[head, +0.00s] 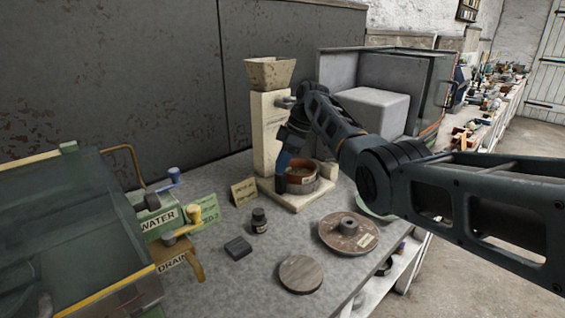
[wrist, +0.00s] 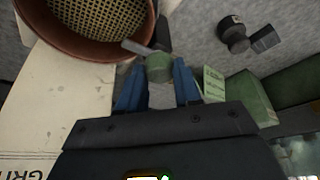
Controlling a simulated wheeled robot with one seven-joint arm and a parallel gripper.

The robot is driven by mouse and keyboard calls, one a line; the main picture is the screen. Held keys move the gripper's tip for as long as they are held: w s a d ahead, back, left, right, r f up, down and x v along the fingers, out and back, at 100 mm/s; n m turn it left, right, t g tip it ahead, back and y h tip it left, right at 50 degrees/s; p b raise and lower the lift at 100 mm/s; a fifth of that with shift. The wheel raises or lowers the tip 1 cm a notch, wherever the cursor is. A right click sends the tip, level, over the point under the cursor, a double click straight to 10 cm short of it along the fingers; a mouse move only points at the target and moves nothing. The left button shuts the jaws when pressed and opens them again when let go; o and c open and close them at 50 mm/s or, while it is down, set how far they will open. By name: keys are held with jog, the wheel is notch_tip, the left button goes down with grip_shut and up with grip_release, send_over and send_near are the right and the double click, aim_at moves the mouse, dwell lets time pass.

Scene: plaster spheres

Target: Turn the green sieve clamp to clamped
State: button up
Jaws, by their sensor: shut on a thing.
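The green sieve clamp (wrist: 158,68) shows in the wrist view as a green knob with a pale lever beside the sieve's rim. The round sieve (wrist: 98,22) has a reddish-brown rim and a yellowish mesh; it also shows in the head view (head: 302,177) on the pale stand's base. My gripper (wrist: 158,84) has its blue fingers on both sides of the green knob and is shut on it. In the head view my gripper (head: 283,172) points down at the sieve's left side, and the clamp is hidden behind it.
The pale stand (head: 270,130) with a hopper (head: 270,72) rises behind the sieve. A small card (head: 244,191), a dark bottle (head: 259,220), a dark block (head: 238,248) and round discs (head: 348,233) lie on the grey bench.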

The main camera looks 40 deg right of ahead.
jog(key=o, duration=1)
jog(key=shift+o, duration=0.2)
jog(key=v, duration=0.7)
jog(key=shift+r+b, duration=0.35)
jog(key=shift+b, duration=0.05)
jog(key=shift+s+d, duration=0.15)
